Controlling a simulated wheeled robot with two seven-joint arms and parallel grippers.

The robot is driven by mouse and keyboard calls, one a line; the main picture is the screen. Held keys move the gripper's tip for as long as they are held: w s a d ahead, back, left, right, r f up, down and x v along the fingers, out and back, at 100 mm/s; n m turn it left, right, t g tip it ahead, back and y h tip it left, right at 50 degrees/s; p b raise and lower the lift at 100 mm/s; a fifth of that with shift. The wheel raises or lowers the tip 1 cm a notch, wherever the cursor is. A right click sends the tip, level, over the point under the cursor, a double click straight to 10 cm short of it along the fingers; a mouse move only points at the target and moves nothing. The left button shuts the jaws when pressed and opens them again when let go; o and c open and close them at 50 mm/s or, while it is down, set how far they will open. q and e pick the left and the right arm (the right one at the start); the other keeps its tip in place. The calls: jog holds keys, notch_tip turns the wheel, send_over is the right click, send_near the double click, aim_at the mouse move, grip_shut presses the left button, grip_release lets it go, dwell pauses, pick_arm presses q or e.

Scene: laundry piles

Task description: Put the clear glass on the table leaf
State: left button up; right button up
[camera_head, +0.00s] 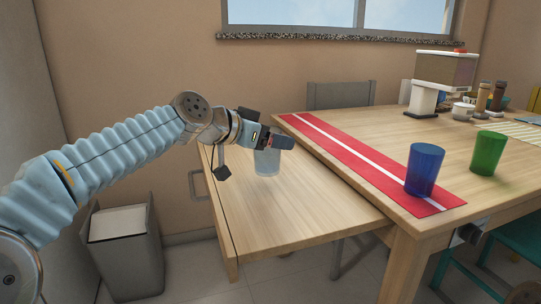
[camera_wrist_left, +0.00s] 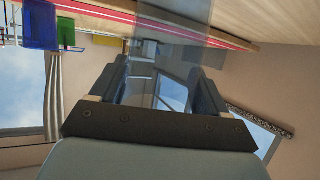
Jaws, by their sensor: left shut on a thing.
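The clear glass (camera_head: 266,163) is upright and see-through, over the far part of the table leaf (camera_head: 290,210), the wooden panel left of and lower than the main table. My left gripper (camera_head: 275,142) is shut on the glass near its upper part. I cannot tell whether its base touches the leaf. In the left wrist view the glass (camera_wrist_left: 185,22) shows as a pale see-through shape beyond the fingers of my left gripper (camera_wrist_left: 168,70). My right gripper is in neither view.
A blue cup (camera_head: 424,170) stands on the red runner (camera_head: 340,157) on the main table (camera_head: 375,125), with a green cup (camera_head: 488,153) to its right. A coffee machine (camera_head: 440,82) stands farther back. A grey bin (camera_head: 125,250) is at lower left. The leaf's near part is clear.

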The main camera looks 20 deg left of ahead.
aim_at(271, 151)
pick_arm(q)
jog(key=shift+w+a+f+b, duration=0.1)
jog(key=shift+w+f+b, duration=0.15)
jog(key=shift+f, duration=0.7)
jog(key=shift+w+a+f+b, duration=0.1)
jog(key=shift+f+b, duration=0.2)
jog(key=shift+f, duration=0.65)
jog(key=shift+d, duration=0.1)
jog(key=shift+f+b, duration=0.25)
jog(key=shift+b, duration=0.05)
jog(key=o, duration=1.2)
jog(key=shift+c, duration=0.2)
jog(key=shift+r, duration=0.15)
jog(key=shift+r+p, duration=0.25)
jog(key=shift+p, duration=0.25)
jog(key=b+v, duration=0.1)
jog(key=v, duration=1.1)
jog(key=shift+f, duration=0.1)
